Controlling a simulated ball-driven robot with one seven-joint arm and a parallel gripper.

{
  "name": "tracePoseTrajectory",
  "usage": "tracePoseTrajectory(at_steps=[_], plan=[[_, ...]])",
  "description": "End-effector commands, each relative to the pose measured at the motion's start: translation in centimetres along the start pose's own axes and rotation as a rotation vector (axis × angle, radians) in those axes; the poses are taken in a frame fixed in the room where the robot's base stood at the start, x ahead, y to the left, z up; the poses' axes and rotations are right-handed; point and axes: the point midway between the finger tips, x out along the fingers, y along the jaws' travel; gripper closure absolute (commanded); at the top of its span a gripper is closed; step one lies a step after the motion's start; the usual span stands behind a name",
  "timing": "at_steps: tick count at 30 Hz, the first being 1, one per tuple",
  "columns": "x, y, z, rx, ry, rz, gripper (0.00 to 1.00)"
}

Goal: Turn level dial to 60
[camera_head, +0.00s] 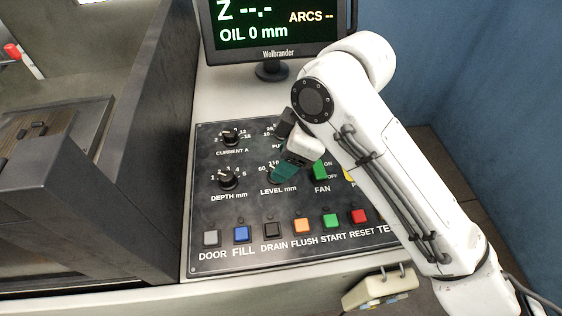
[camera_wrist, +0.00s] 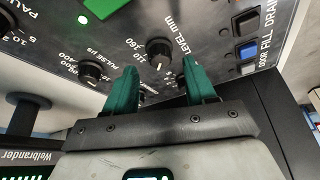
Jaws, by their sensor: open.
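The LEVEL mm dial is a black round knob on the dark control panel. In the wrist view the level dial (camera_wrist: 158,49) shows clearly ahead of the gap between my fingertips. I cannot surely read where its pointer stands. In the head view the dial is mostly hidden behind my green fingers; its label and the numbers 60 and 110 show beside it. My gripper (camera_head: 284,172) is over the panel at that dial. In the wrist view the two green fingers of my gripper (camera_wrist: 159,72) are apart, with nothing held between them; contact with the knob cannot be seen.
The depth dial (camera_head: 228,178) is to the left and the current dial (camera_head: 231,137) above it. The green fan switch (camera_head: 320,170) is close on the right. A button row with the orange flush button (camera_head: 302,225) lies below. The monitor (camera_head: 272,28) reads OIL 0 mm.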

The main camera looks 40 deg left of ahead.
Motion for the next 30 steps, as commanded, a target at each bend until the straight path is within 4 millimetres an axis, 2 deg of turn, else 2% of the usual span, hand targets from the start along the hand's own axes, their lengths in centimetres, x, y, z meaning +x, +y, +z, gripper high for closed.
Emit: tracePoseTrajectory(at_steps=[1, 6, 12, 17, 30], plan=[[-1.1, 0.1, 0.0, -0.001, 0.0, 0.002, 0.45], [-4.4, 0.1, 0.0, -0.001, 0.0, 0.002, 0.45], [-6.9, 0.1, 0.0, 0.0, 0.0, 0.001, 0.45], [-7.6, 0.0, 0.0, -0.001, 0.0, -0.002, 0.45], [-7.7, 0.0, 0.0, 0.0, 0.0, -0.001, 0.45]])
